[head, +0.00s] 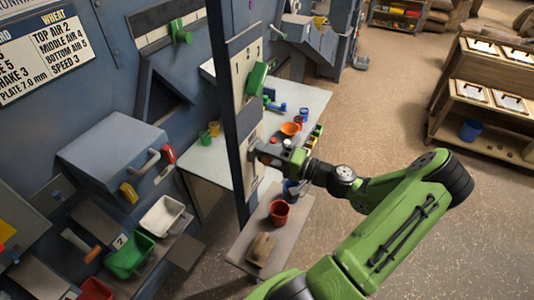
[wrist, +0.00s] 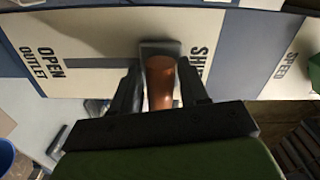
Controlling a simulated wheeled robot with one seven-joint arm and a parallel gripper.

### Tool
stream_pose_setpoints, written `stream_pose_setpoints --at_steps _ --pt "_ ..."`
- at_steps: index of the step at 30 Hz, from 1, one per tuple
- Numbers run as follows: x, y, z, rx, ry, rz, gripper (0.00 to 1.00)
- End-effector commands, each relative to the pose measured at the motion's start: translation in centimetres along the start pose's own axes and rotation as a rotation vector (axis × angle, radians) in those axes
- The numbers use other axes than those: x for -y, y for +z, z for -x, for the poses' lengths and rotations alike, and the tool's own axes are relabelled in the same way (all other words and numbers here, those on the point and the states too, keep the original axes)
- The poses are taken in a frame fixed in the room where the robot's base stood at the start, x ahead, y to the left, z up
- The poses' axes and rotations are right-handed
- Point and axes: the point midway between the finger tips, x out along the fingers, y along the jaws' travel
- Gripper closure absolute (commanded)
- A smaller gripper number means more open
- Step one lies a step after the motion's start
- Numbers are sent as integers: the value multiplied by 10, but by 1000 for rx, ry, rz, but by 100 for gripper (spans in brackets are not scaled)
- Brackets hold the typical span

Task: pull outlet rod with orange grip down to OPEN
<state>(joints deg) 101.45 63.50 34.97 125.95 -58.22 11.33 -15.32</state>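The outlet rod's orange grip (wrist: 161,84) points toward the camera in the wrist view, in front of a pale label plate (wrist: 105,55). The plate reads OPEN OUTLET at its left and SHUT at its right in that view. The grip stands beside the SHUT lettering. The rod behind the grip is mostly hidden.
A green handle (head: 257,78) sits above my gripper on the same post. Below are a bench with a red cup (head: 279,211) and a brown block (head: 261,249). A pale table (head: 205,160) with small cups stands behind the post.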

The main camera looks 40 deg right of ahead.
Motion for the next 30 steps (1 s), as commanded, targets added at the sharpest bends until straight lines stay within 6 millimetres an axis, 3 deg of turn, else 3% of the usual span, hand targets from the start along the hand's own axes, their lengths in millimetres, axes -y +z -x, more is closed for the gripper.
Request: stream_pose_setpoints --at_steps 1,8,16,24,30 --pt "0 0 0 0 0 0 64" --pt "0 0 0 0 0 1 99" --pt "-7 1 0 0 0 1 100" --pt "-70 14 0 0 0 2 100" --pt "-100 20 0 0 1 3 100"
